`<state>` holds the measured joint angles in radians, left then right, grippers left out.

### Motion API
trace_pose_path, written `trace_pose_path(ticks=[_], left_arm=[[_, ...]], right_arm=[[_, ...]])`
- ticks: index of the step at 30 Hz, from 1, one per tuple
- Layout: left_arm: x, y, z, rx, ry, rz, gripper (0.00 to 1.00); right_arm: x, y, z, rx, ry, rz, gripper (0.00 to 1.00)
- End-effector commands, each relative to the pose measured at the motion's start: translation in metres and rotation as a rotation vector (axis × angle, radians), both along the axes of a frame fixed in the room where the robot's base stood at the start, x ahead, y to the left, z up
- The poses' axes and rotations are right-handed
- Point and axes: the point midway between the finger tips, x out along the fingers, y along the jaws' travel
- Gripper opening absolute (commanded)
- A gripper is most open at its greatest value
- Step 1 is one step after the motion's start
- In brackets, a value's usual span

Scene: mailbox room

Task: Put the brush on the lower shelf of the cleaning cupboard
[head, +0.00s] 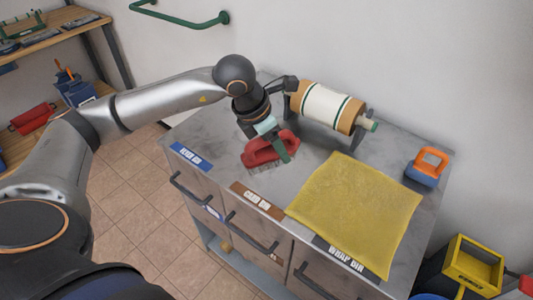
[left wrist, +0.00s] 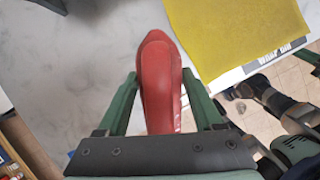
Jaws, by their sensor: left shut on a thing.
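A red brush (head: 268,149) with pale bristles is at the grey counter's left part in the head view. My left gripper (head: 278,145) is shut on it from above. In the left wrist view the red handle of the brush (left wrist: 158,80) lies between the two green fingers of my left gripper (left wrist: 155,100). I cannot tell whether the bristles touch the counter (head: 225,145). My right gripper does not show in the head view. No cleaning cupboard can be made out with certainty.
A yellow cloth (head: 355,210) covers the counter's front right. A paper roll on a holder (head: 325,108) stands at the back, and an orange and blue object (head: 427,165) stands at the right. Wooden shelving (head: 60,32) is at the far left. A green rail (head: 185,20) is on the wall.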

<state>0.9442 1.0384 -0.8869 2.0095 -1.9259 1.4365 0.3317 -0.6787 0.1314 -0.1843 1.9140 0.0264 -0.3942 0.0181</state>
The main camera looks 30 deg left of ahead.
Motion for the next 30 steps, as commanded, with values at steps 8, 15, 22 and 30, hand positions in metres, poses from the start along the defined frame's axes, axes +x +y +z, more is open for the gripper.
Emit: trace_pose_path(ticks=[8, 15, 22, 30], left_arm=[[0.023, 0.034, -0.045, 0.001, 0.001, 0.001, 0.06], [0.030, 0.042, -0.058, 0.000, 0.001, 0.000, 0.06], [0.032, 0.045, -0.087, 0.000, 0.001, -0.001, 0.06], [0.032, 0.044, -0.089, 0.000, 0.000, -0.002, 0.69]], right_arm=[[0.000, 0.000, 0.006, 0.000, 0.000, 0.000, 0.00], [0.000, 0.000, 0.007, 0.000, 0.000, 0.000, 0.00], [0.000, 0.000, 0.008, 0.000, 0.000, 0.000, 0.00], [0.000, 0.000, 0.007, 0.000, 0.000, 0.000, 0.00]])
